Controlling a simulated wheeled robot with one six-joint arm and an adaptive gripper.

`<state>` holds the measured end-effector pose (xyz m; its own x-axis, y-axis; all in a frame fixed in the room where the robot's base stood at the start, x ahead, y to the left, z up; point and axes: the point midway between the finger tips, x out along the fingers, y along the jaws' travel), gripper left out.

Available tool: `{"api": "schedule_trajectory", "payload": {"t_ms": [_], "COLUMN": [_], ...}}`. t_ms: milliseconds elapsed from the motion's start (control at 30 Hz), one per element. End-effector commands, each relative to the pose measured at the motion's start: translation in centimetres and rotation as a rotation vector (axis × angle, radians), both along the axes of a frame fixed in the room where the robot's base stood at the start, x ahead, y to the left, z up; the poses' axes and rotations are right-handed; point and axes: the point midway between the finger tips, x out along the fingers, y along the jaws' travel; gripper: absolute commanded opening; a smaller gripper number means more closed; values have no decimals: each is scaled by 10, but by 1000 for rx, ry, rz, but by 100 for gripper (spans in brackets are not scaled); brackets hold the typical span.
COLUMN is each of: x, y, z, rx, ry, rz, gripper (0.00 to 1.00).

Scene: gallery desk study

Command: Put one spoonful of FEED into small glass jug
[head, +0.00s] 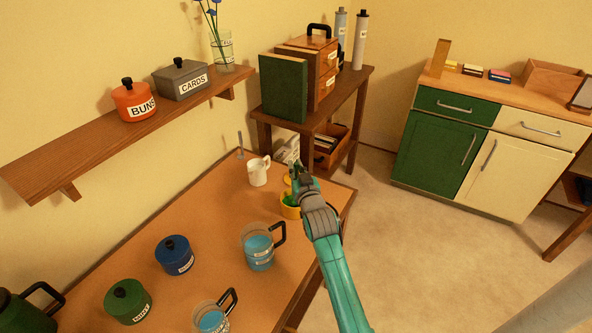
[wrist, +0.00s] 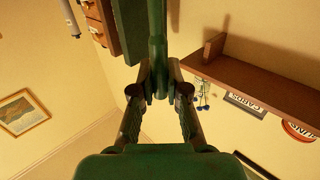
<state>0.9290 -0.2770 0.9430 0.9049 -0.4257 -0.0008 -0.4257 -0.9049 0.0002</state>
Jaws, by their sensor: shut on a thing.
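My gripper (head: 299,180) is over the far right part of the desk and points away from me. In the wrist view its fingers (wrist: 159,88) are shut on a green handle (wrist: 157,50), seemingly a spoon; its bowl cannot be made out. A yellow container (head: 290,211) stands just under the gripper, partly hidden by it; a bit of green shows at its top. Two glass jugs with dark handles and blue contents stand on the desk: one in the middle (head: 258,250), one at the front edge of the picture (head: 211,318). Their labels and the word FEED are not readable.
A white mug (head: 258,172) stands left of my gripper. A blue pot (head: 174,256), a green pot (head: 128,303) and a dark green kettle (head: 22,312) stand on the desk's left. A wall shelf (head: 95,148) is above. A side table with a wooden drawer box (head: 312,72) is behind.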

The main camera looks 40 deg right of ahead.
Motion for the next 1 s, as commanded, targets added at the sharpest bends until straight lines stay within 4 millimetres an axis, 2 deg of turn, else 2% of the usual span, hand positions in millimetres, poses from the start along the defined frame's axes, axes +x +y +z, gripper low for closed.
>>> {"api": "schedule_trajectory", "payload": {"t_ms": [1000], "x": [0], "y": [0], "z": [69], "rx": [-1], "ry": [-3], "rz": [0], "gripper": [0]}}
